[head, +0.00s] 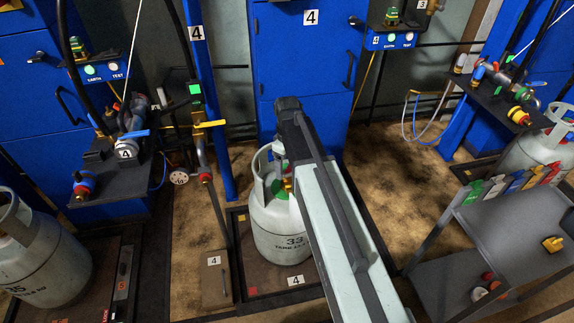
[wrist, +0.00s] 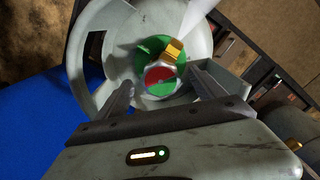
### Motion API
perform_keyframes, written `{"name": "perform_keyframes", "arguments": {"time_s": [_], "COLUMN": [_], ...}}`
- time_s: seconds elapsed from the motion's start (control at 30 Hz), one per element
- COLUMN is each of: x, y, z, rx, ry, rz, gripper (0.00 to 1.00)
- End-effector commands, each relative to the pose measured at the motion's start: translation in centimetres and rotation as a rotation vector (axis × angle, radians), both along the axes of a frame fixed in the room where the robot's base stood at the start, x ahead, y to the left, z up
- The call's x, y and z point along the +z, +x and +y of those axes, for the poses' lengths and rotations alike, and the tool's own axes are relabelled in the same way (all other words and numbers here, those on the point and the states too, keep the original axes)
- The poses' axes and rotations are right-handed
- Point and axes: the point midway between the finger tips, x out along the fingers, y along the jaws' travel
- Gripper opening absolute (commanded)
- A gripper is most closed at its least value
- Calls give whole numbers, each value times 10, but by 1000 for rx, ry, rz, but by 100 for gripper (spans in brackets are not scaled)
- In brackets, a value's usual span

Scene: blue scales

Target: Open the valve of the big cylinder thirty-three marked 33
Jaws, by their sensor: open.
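The grey cylinder marked 33 (head: 275,222) stands upright on a scale platform in the middle of the head view, partly hidden behind my arm. In the wrist view its round collar (wrist: 82,60) rings the valve. The valve has a knob with a red and green face (wrist: 160,82) and a brass fitting (wrist: 174,50) beside it. My gripper (wrist: 163,86) is open, with one finger on each side of the knob and the knob showing between them. I cannot tell whether the fingers touch it. In the head view the gripper's fingers are hidden.
A cylinder marked 35 (head: 42,265) stands at the left, and another grey cylinder (head: 540,145) at the right. A grey cart (head: 500,222) with coloured items stands at right. Blue cabinets (head: 300,60) line the back. A wooden box marked 4 (head: 214,284) sits left of cylinder 33.

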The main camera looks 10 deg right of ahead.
Motion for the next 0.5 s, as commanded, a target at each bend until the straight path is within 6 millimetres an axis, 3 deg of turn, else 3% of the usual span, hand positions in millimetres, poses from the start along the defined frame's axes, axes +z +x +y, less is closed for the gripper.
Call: {"name": "perform_keyframes", "arguments": {"time_s": [0.3,0.5], "x": [62,73], "y": [0,0], "z": [0,0], "rx": [0,0], "ry": [0,0], "rz": [0,0], "gripper": [79,79]}}
